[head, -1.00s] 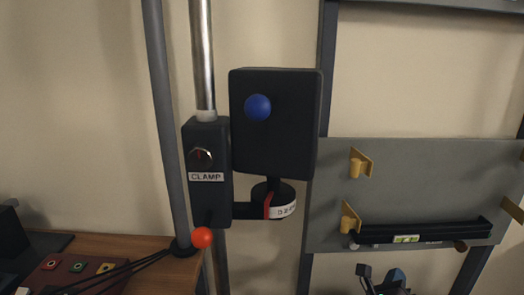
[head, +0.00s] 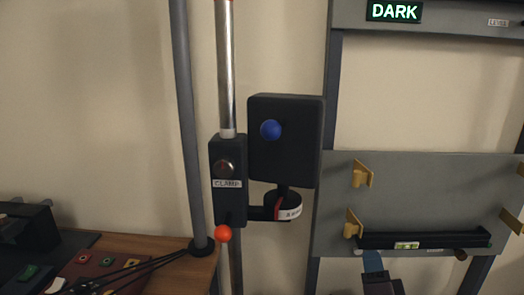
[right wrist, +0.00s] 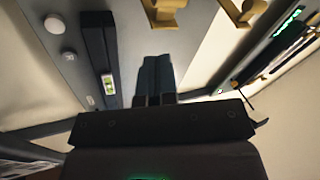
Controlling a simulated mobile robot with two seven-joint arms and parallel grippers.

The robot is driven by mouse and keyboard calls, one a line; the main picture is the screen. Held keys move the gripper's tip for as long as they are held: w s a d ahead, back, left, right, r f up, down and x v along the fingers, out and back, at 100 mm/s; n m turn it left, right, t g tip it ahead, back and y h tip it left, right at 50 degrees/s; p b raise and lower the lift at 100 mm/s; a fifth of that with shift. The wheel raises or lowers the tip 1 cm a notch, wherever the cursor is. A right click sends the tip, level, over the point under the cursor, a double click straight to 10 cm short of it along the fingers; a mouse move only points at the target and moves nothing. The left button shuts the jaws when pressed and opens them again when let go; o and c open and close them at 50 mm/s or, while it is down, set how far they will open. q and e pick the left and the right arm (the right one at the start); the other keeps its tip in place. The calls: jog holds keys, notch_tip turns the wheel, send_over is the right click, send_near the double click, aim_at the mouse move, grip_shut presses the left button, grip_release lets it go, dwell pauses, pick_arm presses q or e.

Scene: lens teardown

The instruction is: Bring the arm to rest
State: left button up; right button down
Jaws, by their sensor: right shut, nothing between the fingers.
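My right gripper (head: 373,262) shows at the bottom of the head view, its blue fingers pointing up, just below the grey panel (head: 430,180). Its fingers are shut with nothing between them. In the right wrist view the closed fingers (right wrist: 155,78) stand side by side in front of the panel, with a dark bar holding a small level vial (right wrist: 108,85) to their left. I cannot tell the gap between the fingertips and the panel. My left gripper is not in view.
A clamp block (head: 228,205) on a metal pole (head: 226,80) carries a black box (head: 290,140) with a blue knob. Yellow brackets (head: 361,174) stick out of the panel. A lit DARK sign (head: 394,12) is above. A wooden table (head: 170,262) is lower left.

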pick_arm(q)
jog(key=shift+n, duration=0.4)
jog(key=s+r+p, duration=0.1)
jog(key=p, duration=0.1)
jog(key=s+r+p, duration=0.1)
jog(key=p, duration=0.2)
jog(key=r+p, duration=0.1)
jog(key=p, duration=0.1)
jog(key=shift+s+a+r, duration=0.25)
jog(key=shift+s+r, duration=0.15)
pick_arm(e)
jog(key=s+d+f+n+g, duration=0.1)
jog(key=s+f+n+g, duration=0.2)
jog(key=s, duration=0.8)
jog(key=s+d+f+n+g+y, duration=0.1)
jog(key=s+f+n+g, duration=0.3)
jog(key=s+f+n, duration=0.4)
jog(key=s+d+f+n+g+y, duration=0.1)
jog(key=s+f+n+g, duration=0.3)
jog(key=s, duration=1.1)
notch_tip(320, 180, down, 2)
jog(key=shift+d+f+n, duration=0.1)
jog(key=shift+d+n, duration=0.1)
jog(key=shift+n, duration=0.5)
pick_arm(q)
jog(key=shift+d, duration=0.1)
